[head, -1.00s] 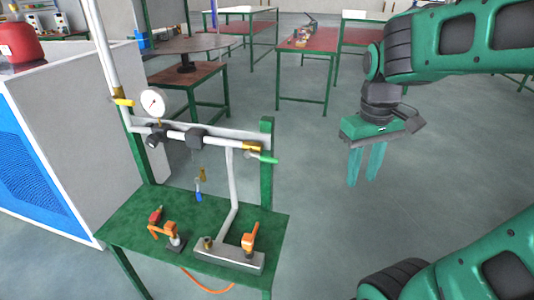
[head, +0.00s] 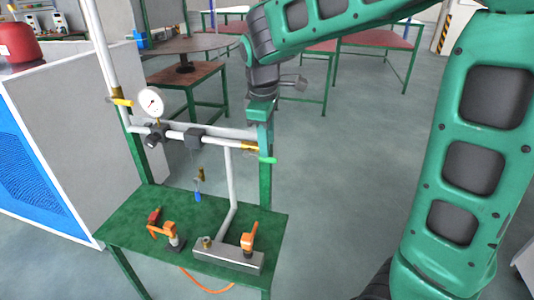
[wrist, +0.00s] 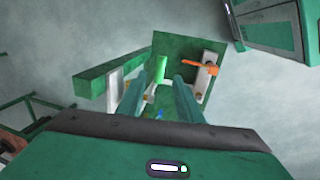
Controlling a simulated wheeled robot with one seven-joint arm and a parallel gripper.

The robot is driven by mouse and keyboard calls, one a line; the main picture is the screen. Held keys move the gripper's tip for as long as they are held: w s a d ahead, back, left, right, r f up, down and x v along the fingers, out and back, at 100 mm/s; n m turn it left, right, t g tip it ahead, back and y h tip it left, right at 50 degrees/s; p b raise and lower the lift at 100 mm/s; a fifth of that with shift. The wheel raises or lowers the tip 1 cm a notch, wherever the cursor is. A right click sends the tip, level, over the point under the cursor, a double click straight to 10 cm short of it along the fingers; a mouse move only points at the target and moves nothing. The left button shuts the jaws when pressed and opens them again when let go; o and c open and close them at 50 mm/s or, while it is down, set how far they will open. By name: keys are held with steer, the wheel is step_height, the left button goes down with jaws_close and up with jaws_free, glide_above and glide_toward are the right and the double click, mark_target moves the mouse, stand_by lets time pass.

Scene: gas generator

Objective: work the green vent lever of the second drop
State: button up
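The green vent lever (head: 267,160) sticks out to the right at the right end of the horizontal pipe, by a brass valve (head: 251,146). In the wrist view the green lever (wrist: 160,68) appears between the tips of my gripper (wrist: 159,80), whose two fingers are apart with nothing held. In the head view my gripper (head: 262,112) points down above the lever, in line with the green post. Its fingers blend with the post there, so I cannot tell the exact gap to the lever.
A pressure gauge (head: 151,103) and a yellow-handled valve (head: 121,101) are left on the pipework. A blue lever (head: 198,195) hangs below the pipe. Orange-handled valves (head: 249,238) stand on the green bench (head: 136,215). The floor right of the bench is clear.

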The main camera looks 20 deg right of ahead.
mark_target(269, 159)
steer(key=shift+w+d+f, duration=0.15)
steer(key=shift+w+f, duration=0.05)
steer(key=shift+f, duration=0.95)
steer(key=shift+w+d+f, duration=0.15)
steer(key=shift+f, duration=1)
jaws_close()
steer(key=shift+d, duration=0.15)
